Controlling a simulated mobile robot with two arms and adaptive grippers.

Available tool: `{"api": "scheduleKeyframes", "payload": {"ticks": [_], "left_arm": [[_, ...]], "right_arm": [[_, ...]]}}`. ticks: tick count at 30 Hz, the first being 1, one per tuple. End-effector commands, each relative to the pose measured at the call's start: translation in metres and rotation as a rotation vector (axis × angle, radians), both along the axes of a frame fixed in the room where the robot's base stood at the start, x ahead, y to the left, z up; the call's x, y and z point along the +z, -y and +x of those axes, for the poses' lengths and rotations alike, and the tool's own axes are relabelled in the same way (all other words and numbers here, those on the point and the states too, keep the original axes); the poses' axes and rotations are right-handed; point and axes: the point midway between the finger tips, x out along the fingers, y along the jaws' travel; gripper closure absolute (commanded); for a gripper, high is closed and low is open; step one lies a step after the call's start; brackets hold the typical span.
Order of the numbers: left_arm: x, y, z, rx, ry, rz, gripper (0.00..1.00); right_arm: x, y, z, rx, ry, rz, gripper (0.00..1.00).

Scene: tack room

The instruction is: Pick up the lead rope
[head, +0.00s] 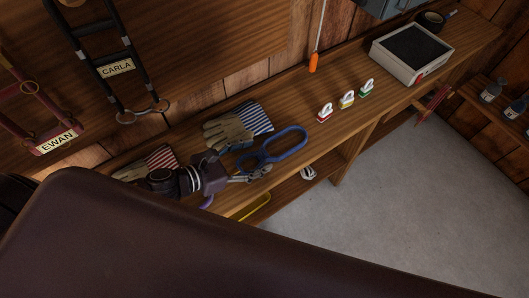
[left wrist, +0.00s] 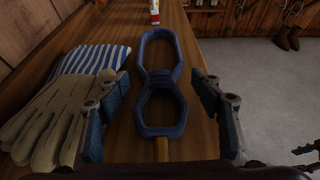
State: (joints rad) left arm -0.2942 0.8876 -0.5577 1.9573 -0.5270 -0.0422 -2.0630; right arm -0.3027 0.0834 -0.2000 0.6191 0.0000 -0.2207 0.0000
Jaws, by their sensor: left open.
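The lead rope is a blue coil (head: 280,148), narrowed in the middle into two loops, lying on the wooden shelf. It also shows in the left wrist view (left wrist: 160,76), running away from me, with a brass-coloured piece at its near end. My left gripper (head: 256,173) is at the near end of the rope. In the left wrist view its two fingers (left wrist: 160,118) are apart, one on each side of the near loop, with nothing held. I cannot tell how high the fingers are above the shelf.
Striped gloves (head: 238,127) lie close left of the rope, beside the left finger. Several small tagged items (head: 346,100) and a grey tray (head: 412,53) stand farther along the shelf (head: 300,113). Halters hang on the wall. Open floor (head: 400,190) lies right.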

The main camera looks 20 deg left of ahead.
Motion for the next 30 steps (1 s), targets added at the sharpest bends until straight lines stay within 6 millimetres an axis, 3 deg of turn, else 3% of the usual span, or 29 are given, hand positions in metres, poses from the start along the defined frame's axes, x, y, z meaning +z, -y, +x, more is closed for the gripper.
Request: {"api": "scheduleKeyframes", "payload": {"ticks": [9, 19, 30], "left_arm": [[-0.014, 0.019, 0.027, 0.0, 0.001, -0.001, 0.4], [-0.017, 0.022, 0.029, -0.001, -0.002, 0.0, 0.4], [-0.016, 0.022, 0.029, -0.001, 0.001, -0.002, 0.78]], "right_arm": [[0.01, 0.0, 0.002, -0.001, 0.002, 0.001, 0.53], [0.01, -0.004, 0.003, -0.003, 0.005, 0.004, 0.53], [0.01, -0.006, 0.004, -0.002, 0.006, 0.008, 0.53]]}}
